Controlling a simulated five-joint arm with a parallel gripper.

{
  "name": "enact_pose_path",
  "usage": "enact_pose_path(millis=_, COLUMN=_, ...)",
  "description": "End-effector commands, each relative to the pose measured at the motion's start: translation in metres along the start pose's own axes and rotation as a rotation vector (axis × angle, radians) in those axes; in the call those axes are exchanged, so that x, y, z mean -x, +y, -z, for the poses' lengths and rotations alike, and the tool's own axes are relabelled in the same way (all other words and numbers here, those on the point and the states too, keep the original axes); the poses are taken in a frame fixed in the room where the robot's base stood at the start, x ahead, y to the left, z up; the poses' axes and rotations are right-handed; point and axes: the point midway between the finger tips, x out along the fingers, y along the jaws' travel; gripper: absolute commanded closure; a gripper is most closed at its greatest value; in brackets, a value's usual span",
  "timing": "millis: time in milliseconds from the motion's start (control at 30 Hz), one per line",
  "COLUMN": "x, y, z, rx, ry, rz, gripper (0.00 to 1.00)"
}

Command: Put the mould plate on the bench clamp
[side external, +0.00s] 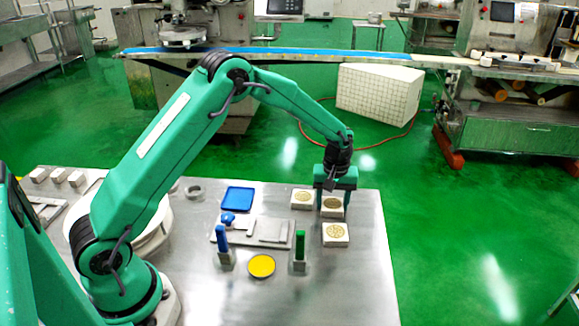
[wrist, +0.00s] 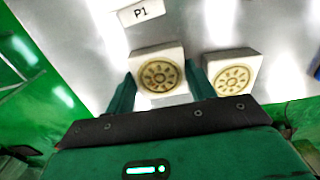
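Several square cream mould plates with round tan patterns lie at the right of the steel bench. One plate (side external: 332,212) (wrist: 158,72) is under my gripper (side external: 337,188). In the wrist view my gripper (wrist: 160,72) has its green fingers apart, one at each side of this plate; contact with it is not clear. A second plate (wrist: 231,73) is to its right in that view. The side view also shows a plate at left (side external: 302,199) and one in front (side external: 335,234). A low grey fixture (side external: 271,232), which looks like the bench clamp, sits left of the plates, with nothing patterned on it.
A blue tray (side external: 238,200), a blue-handled tool (side external: 222,238), a green upright piece (side external: 300,246) and a yellow disc (side external: 261,266) stand around the fixture. A "P1" label (wrist: 141,12) lies near the plate. The bench's front right is clear.

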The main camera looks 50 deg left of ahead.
Motion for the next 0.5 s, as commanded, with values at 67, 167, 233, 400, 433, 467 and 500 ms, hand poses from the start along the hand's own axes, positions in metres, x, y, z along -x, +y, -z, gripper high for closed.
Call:
enact_pose_path(millis=67, x=0.0001, y=0.0, z=0.0, rx=0.0, ry=0.0, rz=0.0, gripper=0.62)
enact_pose_path(millis=167, x=0.0004, y=0.0001, z=0.0002, rx=0.0, ry=0.0, rz=0.0, gripper=0.7)
enact_pose_path(millis=233, x=0.0004, y=0.0001, z=0.0001, rx=0.0, ry=0.0, rz=0.0, gripper=0.71)
enact_pose_path(millis=400, x=0.0012, y=0.0002, z=0.0002, rx=0.0, ry=0.001, rz=-0.001, gripper=0.71)
enact_pose_path(millis=433, x=0.0018, y=0.0002, z=0.0002, rx=0.0, ry=0.001, rz=-0.001, gripper=0.71)
enact_pose_path(millis=467, x=0.0026, y=0.0002, z=0.0002, rx=0.0, ry=0.001, rz=-0.001, gripper=0.71)
enact_pose_path(millis=500, x=0.0042, y=0.0003, z=0.0003, rx=0.0, ry=0.001, rz=-0.001, gripper=0.71)
